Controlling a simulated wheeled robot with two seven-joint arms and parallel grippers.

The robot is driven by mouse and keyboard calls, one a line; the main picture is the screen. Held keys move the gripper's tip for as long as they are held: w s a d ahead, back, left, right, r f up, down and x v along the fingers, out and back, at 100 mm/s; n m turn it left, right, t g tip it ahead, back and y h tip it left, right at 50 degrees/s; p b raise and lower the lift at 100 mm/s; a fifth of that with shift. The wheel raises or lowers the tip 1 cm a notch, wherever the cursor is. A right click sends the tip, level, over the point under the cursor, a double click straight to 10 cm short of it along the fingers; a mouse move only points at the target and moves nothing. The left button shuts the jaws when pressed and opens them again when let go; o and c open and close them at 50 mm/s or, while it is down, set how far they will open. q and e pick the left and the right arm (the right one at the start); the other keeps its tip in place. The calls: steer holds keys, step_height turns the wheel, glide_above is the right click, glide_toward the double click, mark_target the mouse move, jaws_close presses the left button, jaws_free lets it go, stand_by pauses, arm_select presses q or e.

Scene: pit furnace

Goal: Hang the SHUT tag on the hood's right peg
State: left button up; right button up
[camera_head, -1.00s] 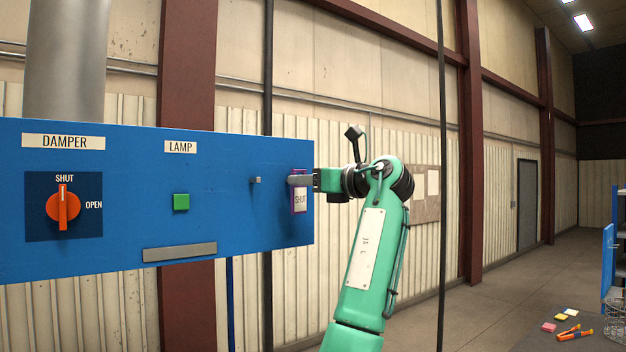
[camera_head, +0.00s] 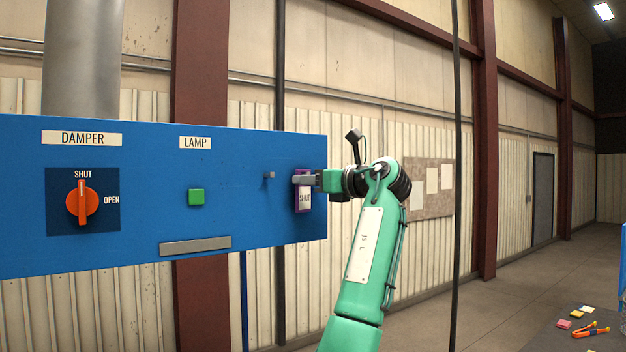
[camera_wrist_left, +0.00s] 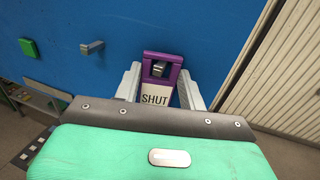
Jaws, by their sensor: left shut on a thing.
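The SHUT tag (camera_head: 305,196), white with a purple frame, is upright in front of the right end of the blue hood panel (camera_head: 120,240). My left gripper (camera_head: 303,180) is shut on it from the right. In the left wrist view the tag (camera_wrist_left: 156,96) sits between the two fingers of my gripper (camera_wrist_left: 160,88). The grey right peg (camera_wrist_left: 159,68) shows inside the opening at the tag's top; how far it reaches through I cannot tell. The left peg (camera_head: 269,175) is bare and also shows in the wrist view (camera_wrist_left: 92,47). My right gripper is out of view.
The panel also carries an orange damper knob (camera_head: 82,202), pointing to SHUT, a green lamp button (camera_head: 196,196) and a grey bar (camera_head: 195,246). A dark vertical pole (camera_head: 456,200) stands right of my arm. Orange-handled pliers (camera_head: 592,329) lie at the lower right.

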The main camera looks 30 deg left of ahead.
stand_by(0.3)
arm_select(q)
steer(key=o, duration=0.9)
steer(key=shift+s, duration=0.1)
steer(key=shift+o, duration=0.6)
steer(key=shift+s+r, duration=0.15)
steer(key=shift+s, duration=0.05)
steer(key=shift+w, duration=0.15)
